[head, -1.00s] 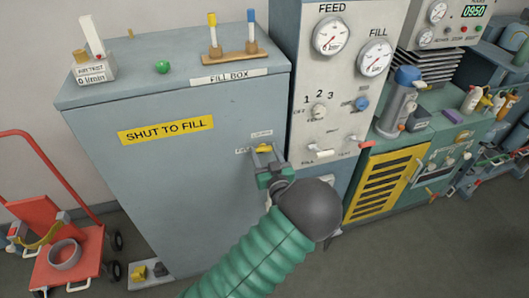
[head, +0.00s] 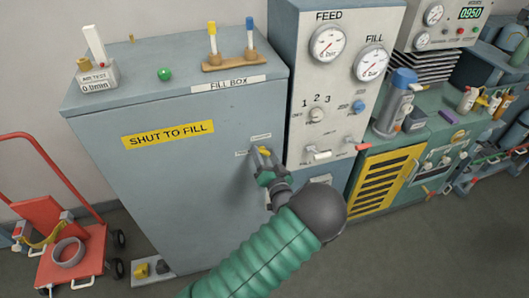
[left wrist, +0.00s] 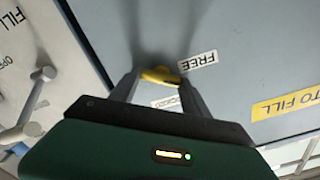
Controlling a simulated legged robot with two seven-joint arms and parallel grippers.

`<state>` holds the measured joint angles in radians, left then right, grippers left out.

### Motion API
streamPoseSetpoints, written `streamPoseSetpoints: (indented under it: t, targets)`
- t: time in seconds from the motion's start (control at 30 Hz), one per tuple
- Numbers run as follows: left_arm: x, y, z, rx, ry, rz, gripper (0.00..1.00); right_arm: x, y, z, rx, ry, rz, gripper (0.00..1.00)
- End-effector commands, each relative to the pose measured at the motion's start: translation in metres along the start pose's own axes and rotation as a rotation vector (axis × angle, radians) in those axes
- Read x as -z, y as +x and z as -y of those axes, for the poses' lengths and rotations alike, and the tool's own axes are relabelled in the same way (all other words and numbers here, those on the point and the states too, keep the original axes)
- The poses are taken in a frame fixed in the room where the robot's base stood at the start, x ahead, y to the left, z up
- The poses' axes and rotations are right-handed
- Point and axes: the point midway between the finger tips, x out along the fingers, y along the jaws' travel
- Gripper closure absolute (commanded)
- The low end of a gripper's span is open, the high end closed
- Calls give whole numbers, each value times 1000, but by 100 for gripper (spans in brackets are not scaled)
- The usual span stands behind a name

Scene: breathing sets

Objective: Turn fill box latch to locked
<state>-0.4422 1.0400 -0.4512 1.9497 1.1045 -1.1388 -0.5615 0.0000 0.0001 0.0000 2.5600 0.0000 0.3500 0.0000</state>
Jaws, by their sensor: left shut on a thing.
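The fill box (head: 190,180) is a large grey-blue cabinet with a yellow "SHUT TO FILL" label on its front. Its small yellow latch (left wrist: 160,76) sits near the right edge of the front, and also shows in the head view (head: 263,150). My left gripper (left wrist: 158,88) is shut on the latch, with one finger on each side of it. In the left wrist view a "FREE" label (left wrist: 198,61) lies beside the latch, and a second label (left wrist: 168,102) is partly hidden by the gripper. My right gripper is not in view.
A white panel (head: 300,75) with FEED and FILL gauges stands just right of the box. Its white handle (head: 322,155) sticks out near my left gripper. A red trolley (head: 70,250) stands at the left.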

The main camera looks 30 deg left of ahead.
Motion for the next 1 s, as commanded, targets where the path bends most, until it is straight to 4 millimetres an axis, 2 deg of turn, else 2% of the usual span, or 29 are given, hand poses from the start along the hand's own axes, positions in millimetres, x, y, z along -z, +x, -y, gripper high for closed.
streamPoseSetpoints:
  t: [0.4,0.93,0.97,1.0]
  targets:
    - [3,0,-2,-1,193,-6,86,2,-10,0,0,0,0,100]
    - [3,1,-3,-2,217,-6,86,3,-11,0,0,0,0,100]
    - [3,1,-3,-2,217,-6,42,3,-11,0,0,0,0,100]
    - [3,1,-2,-2,217,-6,36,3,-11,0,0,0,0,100]
